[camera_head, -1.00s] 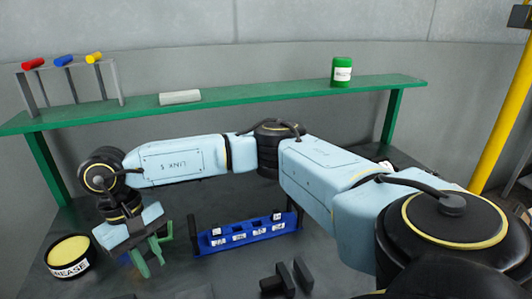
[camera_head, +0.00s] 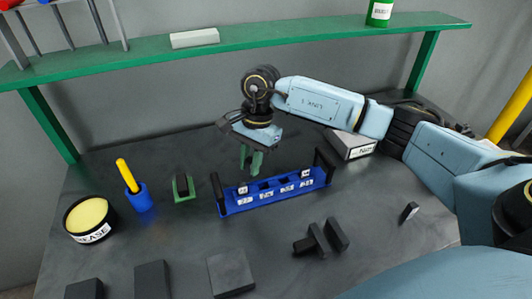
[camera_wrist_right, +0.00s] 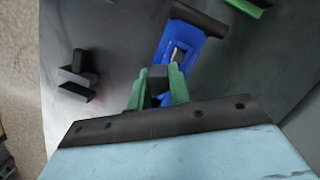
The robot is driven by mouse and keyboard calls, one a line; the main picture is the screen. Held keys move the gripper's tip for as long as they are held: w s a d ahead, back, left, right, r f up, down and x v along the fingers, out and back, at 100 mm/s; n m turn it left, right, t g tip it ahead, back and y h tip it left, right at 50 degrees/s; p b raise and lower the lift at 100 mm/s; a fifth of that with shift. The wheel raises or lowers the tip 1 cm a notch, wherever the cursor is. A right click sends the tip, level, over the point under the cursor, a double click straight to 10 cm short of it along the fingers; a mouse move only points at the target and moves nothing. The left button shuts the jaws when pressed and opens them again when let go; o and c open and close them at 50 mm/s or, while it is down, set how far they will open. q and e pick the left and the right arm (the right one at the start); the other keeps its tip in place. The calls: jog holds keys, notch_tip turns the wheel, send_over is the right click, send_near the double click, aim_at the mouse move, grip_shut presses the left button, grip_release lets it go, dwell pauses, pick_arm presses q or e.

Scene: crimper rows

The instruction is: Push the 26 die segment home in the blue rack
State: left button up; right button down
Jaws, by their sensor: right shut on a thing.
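The blue rack (camera_head: 274,199) lies on the dark table with an upright dark post at each end. White-labelled pieces stand at its left and right ends, with darker slots between; I cannot read the numbers. My right gripper (camera_head: 251,161), with green fingers, is just above and behind the left part of the rack. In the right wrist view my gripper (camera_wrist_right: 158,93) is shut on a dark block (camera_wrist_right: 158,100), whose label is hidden. The blue rack (camera_wrist_right: 191,40) is behind it there. I cannot tell whether the block touches the rack. My left gripper is not seen.
A green holder with a dark piece (camera_head: 183,188), a blue cup (camera_head: 142,198) with a yellow handle and a grease tin (camera_head: 90,219) stand left of the rack. Dark blocks (camera_head: 230,272) lie in front. A labelled box (camera_head: 352,145) is behind right. A green shelf (camera_head: 260,35) runs behind.

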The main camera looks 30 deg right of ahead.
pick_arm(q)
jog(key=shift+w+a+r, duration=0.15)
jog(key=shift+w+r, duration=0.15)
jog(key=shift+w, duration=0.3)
pick_arm(e)
jog(key=d+m, duration=0.1)
jog(key=m, duration=0.1)
jog(key=w+d+f+m+t, duration=0.1)
jog(key=d+m, duration=0.2)
jog(key=m, duration=0.2)
jog(key=shift+w+d+f+t, duration=0.15)
jog(key=shift+d+f+t, duration=0.15)
jog(key=shift+d+f, duration=0.1)
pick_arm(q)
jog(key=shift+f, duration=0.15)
